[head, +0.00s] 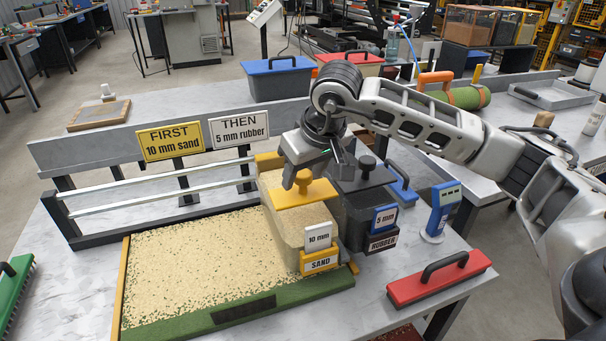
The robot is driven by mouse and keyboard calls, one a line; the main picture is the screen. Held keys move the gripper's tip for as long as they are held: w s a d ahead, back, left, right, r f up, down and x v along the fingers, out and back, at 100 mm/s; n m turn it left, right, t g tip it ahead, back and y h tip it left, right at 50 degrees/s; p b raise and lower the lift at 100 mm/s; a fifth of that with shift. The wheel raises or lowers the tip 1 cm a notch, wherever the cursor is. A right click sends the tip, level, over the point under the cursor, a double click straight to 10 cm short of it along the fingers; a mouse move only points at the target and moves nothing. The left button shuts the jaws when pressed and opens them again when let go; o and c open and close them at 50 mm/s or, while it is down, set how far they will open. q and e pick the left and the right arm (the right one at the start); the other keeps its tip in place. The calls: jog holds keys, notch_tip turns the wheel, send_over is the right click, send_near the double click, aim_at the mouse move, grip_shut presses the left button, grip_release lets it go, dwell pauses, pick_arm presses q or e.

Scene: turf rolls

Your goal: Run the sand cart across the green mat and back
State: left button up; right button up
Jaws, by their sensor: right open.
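The sand cart (296,230) is a clear hopper of sand with yellow trim, labelled "10 mm SAND". It stands at the right end of the green mat (228,313). Most of the mat is covered in tan sand with green specks showing through; its front edge is bare green. My right gripper (315,172) is open above the cart, close to the yellow knob on its top. I cannot tell whether a finger touches the knob. The dark rubber cart (366,208), labelled "5 mm RUBBER", stands just right of the sand cart. My left gripper is not in view.
Signs reading "FIRST 10 mm sand" (170,141) and "THEN 5 mm rubber" (238,132) stand behind metal rails. A red handled block (438,279) and a blue gauge stand (439,212) lie to the right. A green brush (14,291) is at far left.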

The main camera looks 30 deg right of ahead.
jog(key=shift+x, duration=0.75)
grip_shut()
